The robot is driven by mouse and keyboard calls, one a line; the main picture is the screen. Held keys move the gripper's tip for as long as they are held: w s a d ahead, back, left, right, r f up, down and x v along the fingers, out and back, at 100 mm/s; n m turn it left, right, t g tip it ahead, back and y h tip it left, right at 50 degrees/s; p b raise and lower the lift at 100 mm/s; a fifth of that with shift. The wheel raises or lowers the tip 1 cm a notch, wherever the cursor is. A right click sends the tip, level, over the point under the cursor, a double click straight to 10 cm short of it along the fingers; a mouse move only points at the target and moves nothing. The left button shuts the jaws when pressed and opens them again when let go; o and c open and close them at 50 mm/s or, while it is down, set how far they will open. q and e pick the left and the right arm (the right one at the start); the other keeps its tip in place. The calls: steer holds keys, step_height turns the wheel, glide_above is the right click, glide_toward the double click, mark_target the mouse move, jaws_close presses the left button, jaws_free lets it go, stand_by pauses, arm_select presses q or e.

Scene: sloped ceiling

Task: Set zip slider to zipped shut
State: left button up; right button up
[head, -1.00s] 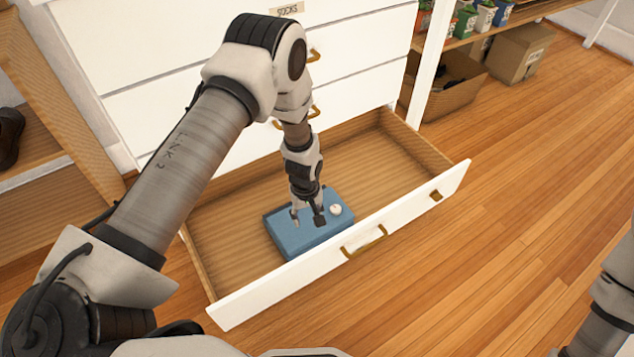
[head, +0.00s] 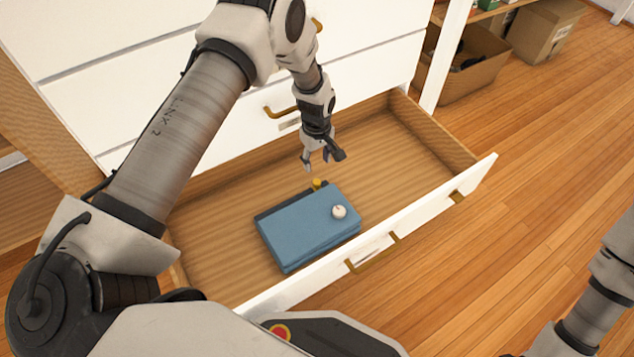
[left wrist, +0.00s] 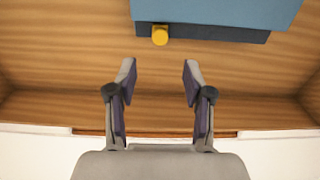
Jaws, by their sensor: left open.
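A blue pouch (head: 308,229) lies flat in the open bottom drawer, with a dark strip along its far edge. A small yellow piece (head: 317,184), which looks like the zip slider, sits on that strip near the right end. It also shows in the left wrist view (left wrist: 160,36), at the pouch's edge. A round white knob (head: 339,211) is on the pouch's top. My left gripper (head: 322,163) is open and empty above the drawer floor, just behind the slider and apart from it. In the left wrist view its fingers (left wrist: 158,72) point toward the slider. My right gripper is not visible.
The drawer front (head: 410,236) with its brass handle stands on the near side. The white dresser face (head: 150,50) rises behind the gripper. Cardboard boxes (head: 545,30) are at the back right. Wooden floor (head: 500,260) is clear at right.

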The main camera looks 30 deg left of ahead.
mark_target(317, 181)
arm_select(q)
steer(key=shift+f+b, duration=0.5)
steer(key=shift+f, duration=0.45)
step_height(317, 181, down, 7)
steer(key=b, duration=0.4)
steer(key=shift+f, duration=0.2)
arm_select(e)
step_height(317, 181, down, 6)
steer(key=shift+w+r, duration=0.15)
arm_select(q)
steer(key=shift+r, duration=0.1)
steer(key=shift+c, duration=0.3)
jaws_close()
